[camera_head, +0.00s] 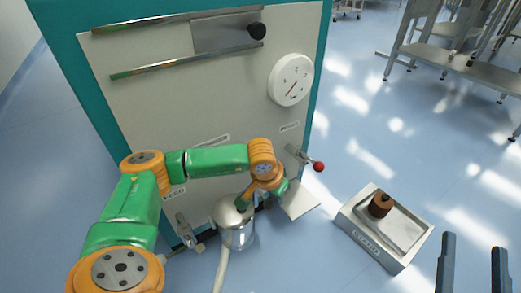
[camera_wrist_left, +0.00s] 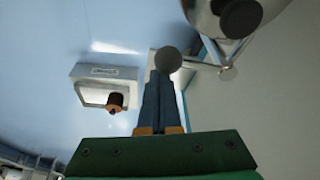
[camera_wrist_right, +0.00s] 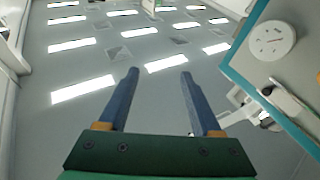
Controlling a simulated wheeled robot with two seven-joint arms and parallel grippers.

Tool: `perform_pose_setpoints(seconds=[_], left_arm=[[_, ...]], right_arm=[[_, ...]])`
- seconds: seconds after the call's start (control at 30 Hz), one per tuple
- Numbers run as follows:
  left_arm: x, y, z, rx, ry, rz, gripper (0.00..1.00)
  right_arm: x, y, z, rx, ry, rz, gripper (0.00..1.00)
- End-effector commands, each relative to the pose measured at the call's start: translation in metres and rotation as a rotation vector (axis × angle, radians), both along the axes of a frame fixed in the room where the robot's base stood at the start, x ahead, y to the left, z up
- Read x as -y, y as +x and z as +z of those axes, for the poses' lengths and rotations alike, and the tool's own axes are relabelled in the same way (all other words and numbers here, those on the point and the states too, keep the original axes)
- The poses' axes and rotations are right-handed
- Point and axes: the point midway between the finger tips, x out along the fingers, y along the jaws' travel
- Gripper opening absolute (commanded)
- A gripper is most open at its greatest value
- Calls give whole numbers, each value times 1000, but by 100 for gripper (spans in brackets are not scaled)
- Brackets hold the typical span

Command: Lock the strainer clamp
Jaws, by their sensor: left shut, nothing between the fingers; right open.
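The strainer appears as a shiny metal canister (camera_head: 240,238) low at the front of the machine, with a pale hose at its base. In the left wrist view its rounded metal body (camera_wrist_left: 204,18) is at the top right, with a dark knob (camera_wrist_left: 241,16) on it. A metal clamp-like bar (camera_wrist_left: 203,66) runs beside it, ending in a round dark knob (camera_wrist_left: 168,60). My left gripper (camera_wrist_left: 161,80) is shut and empty, its tips at or just short of that knob; contact is unclear. My right gripper (camera_wrist_right: 158,78) is open and empty, away from the machine.
The machine panel (camera_head: 215,105) carries a white gauge (camera_head: 291,80) and a red-balled lever (camera_head: 318,166). A grey tray (camera_head: 358,232) holding a brown spool (camera_head: 381,205) stands on the floor to the right. A steel table (camera_head: 465,62) stands further back. Blue floor is clear between.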

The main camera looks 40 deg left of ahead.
Motion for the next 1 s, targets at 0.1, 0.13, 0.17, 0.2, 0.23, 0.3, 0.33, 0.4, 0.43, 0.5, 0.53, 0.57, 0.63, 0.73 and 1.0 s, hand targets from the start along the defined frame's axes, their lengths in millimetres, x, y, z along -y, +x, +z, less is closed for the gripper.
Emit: perform_pose_setpoints(seconds=[0.1, 0.13, 0.17, 0.2, 0.23, 0.3, 0.33, 0.4, 0.43, 0.5, 0.53, 0.57, 0.63, 0.73, 1.0], left_arm=[[0, -5, 11, -13, 0, 0, 0], [0, -6, 14, -12, 0, 0, 0], [0, -6, 17, -12, 1, 0, 0], [0, -7, 20, -11, 1, 0, 0], [0, -8, 23, -11, 2, 0, 0], [-1, -16, 26, -11, 4, -1, 0], [-2, -25, 25, -12, 5, -3, 0], [-1, -43, 26, -11, 3, -2, 0], [-2, -50, 25, -11, 5, -2, 0], [-2, -67, 26, -9, 5, -1, 0], [-2, -75, 25, -9, 4, -1, 0], [-3, -81, 25, -8, 5, 0, 0], [-2, -96, 25, -7, 4, -1, 0], [-2, -112, 24, -5, 4, 0, 0], [-1, -127, 25, -2, 0, -1, 0]], right_arm=[[2, 7, -23, -134, -30, -11, 66], [3, 8, -30, -173, -38, -14, 66], [4, 9, -37, -210, -47, -18, 66], [5, 9, -47, -263, -57, -21, 66], [6, 9, -55, -302, -65, -24, 66], [8, 8, -72, -391, -84, -31, 66], [10, 7, -80, -430, -92, -34, 66], [13, 4, -96, -516, -110, -41, 66], [13, 3, -101, -540, -115, -43, 66], [16, -1, -113, -598, -126, -46, 66], [16, -2, -116, -616, -131, -48, 66], [16, -3, -118, -623, -131, -48, 66], [17, -4, -122, -641, -135, -49, 66], [17, -3, -121, -630, -133, -48, 66], [16, -1, -117, -609, -129, -47, 66]])
